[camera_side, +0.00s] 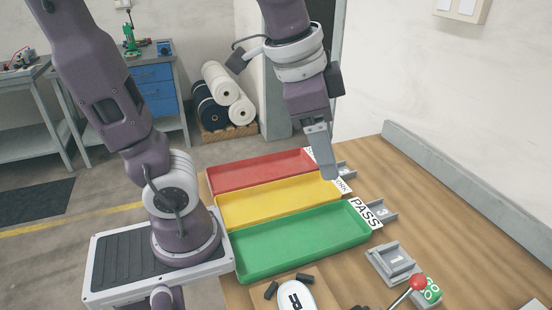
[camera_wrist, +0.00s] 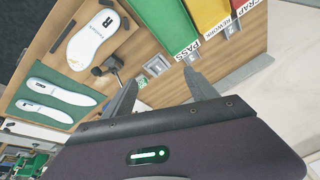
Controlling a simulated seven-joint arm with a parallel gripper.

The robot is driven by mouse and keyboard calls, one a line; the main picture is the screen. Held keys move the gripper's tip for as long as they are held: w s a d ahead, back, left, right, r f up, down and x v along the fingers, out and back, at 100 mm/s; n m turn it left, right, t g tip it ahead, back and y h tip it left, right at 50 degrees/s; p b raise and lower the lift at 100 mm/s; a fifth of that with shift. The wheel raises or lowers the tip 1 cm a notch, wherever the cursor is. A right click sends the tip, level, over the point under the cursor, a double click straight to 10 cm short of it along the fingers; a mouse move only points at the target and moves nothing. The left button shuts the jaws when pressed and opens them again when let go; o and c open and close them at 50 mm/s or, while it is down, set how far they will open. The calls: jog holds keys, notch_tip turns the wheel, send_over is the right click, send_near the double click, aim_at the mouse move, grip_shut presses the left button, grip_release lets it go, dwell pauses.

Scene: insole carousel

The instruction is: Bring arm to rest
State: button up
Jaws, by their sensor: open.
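My gripper (camera_side: 321,150) hangs in the air above the trays, near their label ends, and holds nothing. In the wrist view its two fingers (camera_wrist: 158,88) are spread apart with nothing between them. In the side view the fingers overlap and the gap is hidden. My arm is raised and bent, its base standing left of the trays.
Red (camera_side: 258,173), yellow (camera_side: 270,202) and green (camera_side: 300,242) trays lie empty side by side. An insole marked R (camera_side: 297,296) lies at the front, and several insoles show in the wrist view (camera_wrist: 97,42). A red-knobbed lever (camera_side: 417,283) stands at front right.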

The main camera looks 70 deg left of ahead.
jog(key=s+a+f+n+t, duration=0.1)
jog(key=s+a+f+n, duration=0.1)
jog(key=s+n, duration=0.3)
jog(key=s, duration=0.3)
jog(key=shift+s+a+f+t, duration=0.15)
jog(key=shift+a+f+t, duration=0.05)
jog(key=shift+f+t, duration=0.1)
